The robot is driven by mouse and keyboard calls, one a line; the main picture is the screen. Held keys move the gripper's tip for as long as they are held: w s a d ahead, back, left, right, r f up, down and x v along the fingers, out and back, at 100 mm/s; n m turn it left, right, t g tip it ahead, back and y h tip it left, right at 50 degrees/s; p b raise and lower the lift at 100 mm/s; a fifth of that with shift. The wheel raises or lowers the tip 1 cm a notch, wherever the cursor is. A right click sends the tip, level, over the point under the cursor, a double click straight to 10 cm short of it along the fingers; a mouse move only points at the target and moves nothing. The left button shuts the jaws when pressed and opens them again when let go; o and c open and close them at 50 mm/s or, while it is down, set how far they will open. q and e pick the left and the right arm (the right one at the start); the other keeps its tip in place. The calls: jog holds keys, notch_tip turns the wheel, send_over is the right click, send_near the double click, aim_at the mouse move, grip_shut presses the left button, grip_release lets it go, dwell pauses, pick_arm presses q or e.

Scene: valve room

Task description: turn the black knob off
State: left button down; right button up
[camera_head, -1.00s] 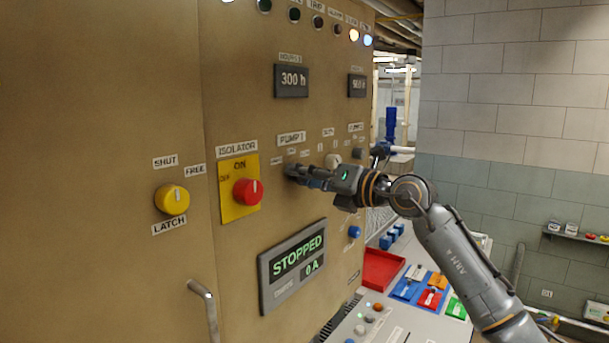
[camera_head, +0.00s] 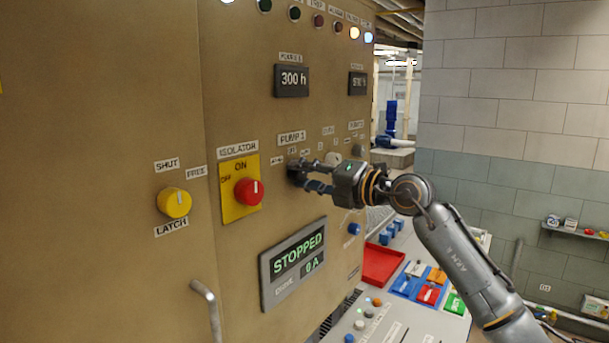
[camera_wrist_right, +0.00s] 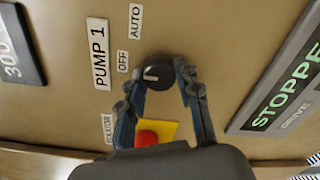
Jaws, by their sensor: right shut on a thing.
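The black knob (camera_wrist_right: 158,73) sits on the tan panel under the PUMP 1 label (camera_wrist_right: 98,53). Its white mark shows left of its middle in the wrist view, on the side of the OFF label (camera_wrist_right: 122,61). The AUTO label (camera_wrist_right: 136,21) is above. My left gripper is out of view.
A red isolator knob (camera_head: 249,192) on a yellow plate and a yellow latch knob (camera_head: 174,203) are to the left. A display (camera_head: 293,263) reading STOPPED, 0 A is below. A white knob (camera_head: 333,158) is close behind my gripper. A handle (camera_head: 206,305) sticks out at lower left.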

jog(key=o, duration=1.1)
jog(key=shift+o, duration=0.2)
jog(key=shift+d, duration=0.1)
jog(key=v, duration=1.2)
jog(key=shift+w, duration=0.1)
